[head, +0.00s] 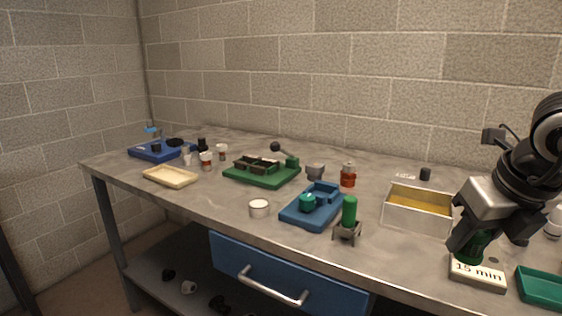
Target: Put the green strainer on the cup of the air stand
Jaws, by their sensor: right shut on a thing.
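My right gripper (466,243) is at the right of the bench, pointing down, shut on a dark green thing (474,247). This appears to be the green strainer, but the fingers hide much of it. It is above or just behind the pale "15 min" block (478,274); I cannot tell whether they touch. A small grey stand (347,237) holding an upright green cylinder (350,211) is left of the gripper, near the front edge. A blue stand (328,195) with a teal round piece (307,202) is further left. I cannot tell which is the air stand. My left gripper is out of view.
A cream box with a yellow inside (394,213) stands left of the right gripper. A green tray (543,284) is at the right front edge. A white round container (259,208), a green tray with dark compartments (279,178) and an orange bottle (348,177) are further left.

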